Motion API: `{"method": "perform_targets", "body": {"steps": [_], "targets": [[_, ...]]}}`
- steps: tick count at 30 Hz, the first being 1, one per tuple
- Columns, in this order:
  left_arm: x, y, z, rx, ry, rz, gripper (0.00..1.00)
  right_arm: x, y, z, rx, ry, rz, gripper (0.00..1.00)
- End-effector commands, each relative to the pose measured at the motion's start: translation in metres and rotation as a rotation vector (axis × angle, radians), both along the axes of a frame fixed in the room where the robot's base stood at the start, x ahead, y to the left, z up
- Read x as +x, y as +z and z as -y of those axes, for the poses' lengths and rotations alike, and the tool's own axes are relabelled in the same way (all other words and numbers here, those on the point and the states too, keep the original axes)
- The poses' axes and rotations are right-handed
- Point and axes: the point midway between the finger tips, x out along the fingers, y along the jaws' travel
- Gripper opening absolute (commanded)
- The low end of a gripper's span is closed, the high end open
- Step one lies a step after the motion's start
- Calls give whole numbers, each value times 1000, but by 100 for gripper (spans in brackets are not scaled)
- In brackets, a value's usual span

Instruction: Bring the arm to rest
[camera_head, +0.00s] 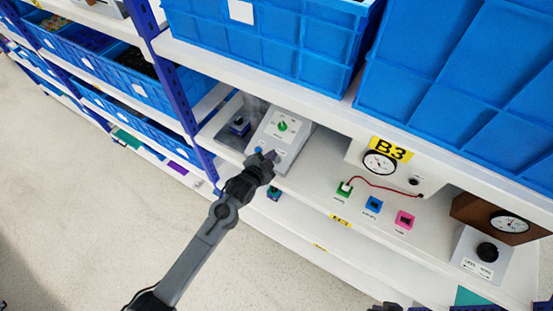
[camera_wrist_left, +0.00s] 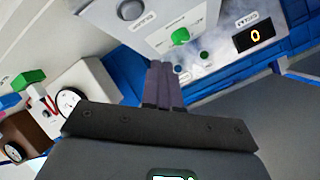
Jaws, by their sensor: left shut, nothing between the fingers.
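The grey sloped switch box (camera_head: 296,143) with a green rotary knob (camera_head: 282,126) stands on the shelf in the head view. In the left wrist view the green knob (camera_wrist_left: 180,37) shows at the top, with a dark display (camera_wrist_left: 255,36) reading 0 to its right. My left arm reaches up from the bottom of the head view. My left gripper (camera_head: 273,156) is shut and empty in front of the box's lower edge, apart from the knob. Its closed fingers (camera_wrist_left: 163,87) also show in the left wrist view.
Right along the shelf are a white gauge box (camera_head: 356,160) labelled B3, green, blue (camera_head: 374,204) and pink (camera_head: 405,219) blocks, and a grey box with a black knob (camera_head: 487,251). Blue bins (camera_head: 265,40) fill the shelf above. The floor (camera_head: 90,220) at left is clear.

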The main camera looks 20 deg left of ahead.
Motion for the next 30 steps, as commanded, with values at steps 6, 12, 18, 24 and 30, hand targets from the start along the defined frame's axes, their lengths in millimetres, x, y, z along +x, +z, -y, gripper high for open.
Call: {"method": "perform_targets", "body": {"steps": [6,12,18,24,30], "targets": [[0,0,0,0,0,0,0,0,0,0,1,-1,0,0],[-19,-25,0,0,0,-46,0,0,2,-1,5,-4,-1,0],[-99,-76,-2,-10,3,-159,0,0,8,-2,10,-6,1,0],[-216,-57,-9,-104,89,-402,0,0,16,-2,10,-7,0,0],[-296,2,-21,-241,272,-652,0,0,18,-2,9,-5,-1,0]]}}
